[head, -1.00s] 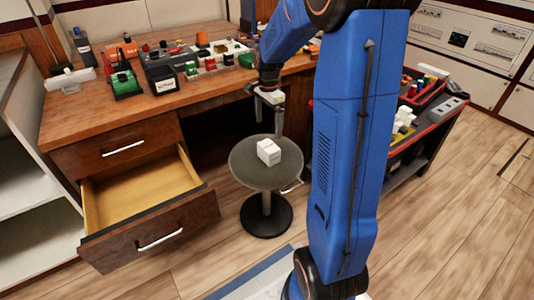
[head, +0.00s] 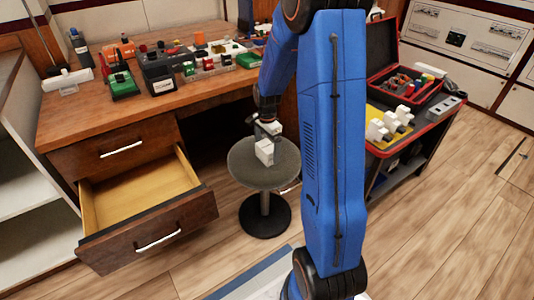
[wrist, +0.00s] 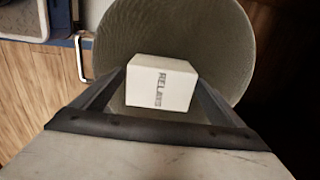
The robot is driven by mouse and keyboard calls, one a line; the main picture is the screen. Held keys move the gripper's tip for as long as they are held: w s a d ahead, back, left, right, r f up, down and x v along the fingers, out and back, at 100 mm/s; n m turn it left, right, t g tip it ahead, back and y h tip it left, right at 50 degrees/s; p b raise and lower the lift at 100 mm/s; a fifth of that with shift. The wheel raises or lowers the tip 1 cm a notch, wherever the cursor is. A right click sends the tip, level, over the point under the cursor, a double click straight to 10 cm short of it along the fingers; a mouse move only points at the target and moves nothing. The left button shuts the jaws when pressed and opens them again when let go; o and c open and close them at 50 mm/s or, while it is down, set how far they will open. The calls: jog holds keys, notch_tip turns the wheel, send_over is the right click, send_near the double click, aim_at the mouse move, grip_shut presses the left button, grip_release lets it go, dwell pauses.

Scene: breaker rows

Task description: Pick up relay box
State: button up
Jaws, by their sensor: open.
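The relay box (head: 264,152) is a small white box on the grey round seat of a stool (head: 285,168). In the wrist view the relay box (wrist: 162,83) shows "RELAYS" lettering on its near face. My gripper (head: 266,136) is low over the seat at the box. In the wrist view its two dark fingers are spread, one on the left and one on the right of the box. I cannot tell whether either finger touches it. Part of the box is hidden by the gripper in the head view.
A wooden desk (head: 60,135) with parts on top stands behind, its lower drawer (head: 150,195) pulled open left of the stool. A cart (head: 400,150) with an open red-edged toolbox and white parts stands right. Floor in front is mostly clear.

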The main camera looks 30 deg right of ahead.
jog(key=shift+f, duration=0.8)
jog(key=c, duration=1.3)
jog(key=shift+r, duration=0.15)
